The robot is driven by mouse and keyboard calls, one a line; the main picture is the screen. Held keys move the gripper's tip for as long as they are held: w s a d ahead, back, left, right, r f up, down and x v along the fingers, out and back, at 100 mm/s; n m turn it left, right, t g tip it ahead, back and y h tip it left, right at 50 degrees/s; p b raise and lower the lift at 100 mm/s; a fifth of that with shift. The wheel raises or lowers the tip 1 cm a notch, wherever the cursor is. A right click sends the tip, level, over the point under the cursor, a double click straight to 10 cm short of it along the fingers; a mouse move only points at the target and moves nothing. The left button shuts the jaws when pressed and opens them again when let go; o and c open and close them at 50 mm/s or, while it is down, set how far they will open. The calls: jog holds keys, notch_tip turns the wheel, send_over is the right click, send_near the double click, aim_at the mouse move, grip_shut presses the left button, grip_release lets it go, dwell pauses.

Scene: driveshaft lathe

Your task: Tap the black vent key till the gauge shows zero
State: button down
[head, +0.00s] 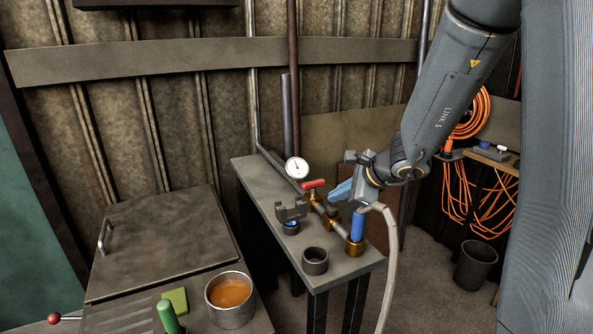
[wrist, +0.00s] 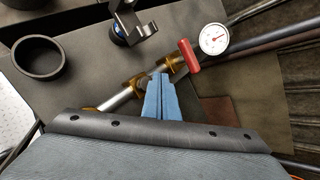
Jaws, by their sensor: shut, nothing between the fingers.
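The pressure gauge (head: 296,168) has a white round dial and stands at the far end of the pipe on the narrow bench. It also shows in the wrist view (wrist: 214,38); its thin needle is visible but the numbers are too small to read. My gripper (head: 338,193) is shut and empty, its blue fingers over the pipe near the brass fittings. In the wrist view the fingertips (wrist: 160,78) are at a brass fitting (wrist: 138,82). The black vent key is not clearly distinguishable; the fingers may hide it. Contact cannot be told.
A red valve handle (head: 314,184) lies between my fingers and the gauge. A metal pot of orange liquid (head: 230,300) stands at lower left.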

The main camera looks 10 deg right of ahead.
aim_at(336, 210)
jog(key=shift+f, duration=0.1)
dwell(0.3)
jog(key=shift+f+b, duration=0.4)
jog(key=shift+b, duration=0.3)
jog(key=shift+f+b, duration=0.5)
jog(key=shift+b, duration=0.15)
dwell(0.7)
jog(key=shift+r, duration=0.1)
jog(key=shift+r+p, duration=0.8)
jog(key=shift+r, duration=0.2)
notch_tip(336, 210, up, 6)
jog(key=p, duration=0.4)
jog(key=shift+p, duration=0.3)
